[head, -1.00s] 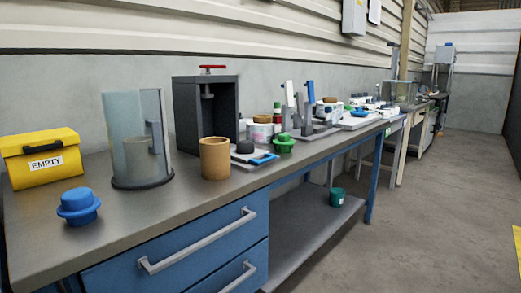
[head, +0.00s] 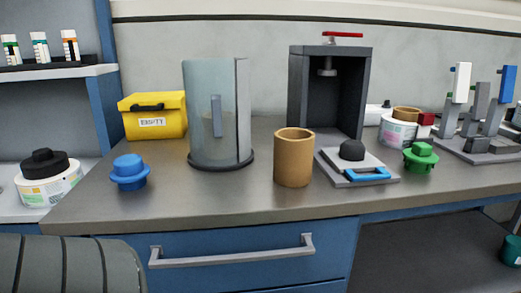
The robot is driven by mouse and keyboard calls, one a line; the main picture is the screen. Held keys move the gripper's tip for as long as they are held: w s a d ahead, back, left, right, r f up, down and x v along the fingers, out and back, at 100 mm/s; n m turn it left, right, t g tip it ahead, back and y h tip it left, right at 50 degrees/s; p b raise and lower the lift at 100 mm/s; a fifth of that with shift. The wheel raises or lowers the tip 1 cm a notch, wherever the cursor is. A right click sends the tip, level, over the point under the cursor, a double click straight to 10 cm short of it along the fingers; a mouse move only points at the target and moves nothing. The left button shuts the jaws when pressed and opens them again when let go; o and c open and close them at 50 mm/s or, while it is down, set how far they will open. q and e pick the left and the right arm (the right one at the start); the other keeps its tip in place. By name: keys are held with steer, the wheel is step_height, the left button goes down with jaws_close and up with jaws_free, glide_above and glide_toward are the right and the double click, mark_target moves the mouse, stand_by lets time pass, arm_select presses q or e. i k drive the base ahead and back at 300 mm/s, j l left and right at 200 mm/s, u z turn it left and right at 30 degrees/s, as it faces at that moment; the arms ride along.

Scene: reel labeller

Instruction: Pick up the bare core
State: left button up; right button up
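The bare core (head: 293,162) is a plain brown cardboard tube. It stands upright and open at the top on the grey steel counter, near the front edge and right of the middle of the head view. Nothing touches it. A glass-walled round enclosure (head: 209,125) with a dark base stands to its left and behind it. Neither of my grippers shows in this view.
A blue knobbed plug (head: 130,173) and a yellow box marked EMPTY (head: 153,116) stand at the left. A dark press frame (head: 328,88) with a red handle stands behind the core. A green knobbed part (head: 420,157) is at right. The counter between blue plug and core is clear.

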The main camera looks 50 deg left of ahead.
mark_target(294, 148)
steer(key=i+u, duration=0.15)
steer(key=u, duration=0.25)
steer(key=i+l+u, duration=0.15)
steer(key=u, duration=0.2)
steer(key=i+l+u, duration=0.1)
steer(key=u, duration=0.3)
steer(key=i+l+u, duration=0.1)
steer(key=u, duration=0.3)
steer(key=l, duration=0.1)
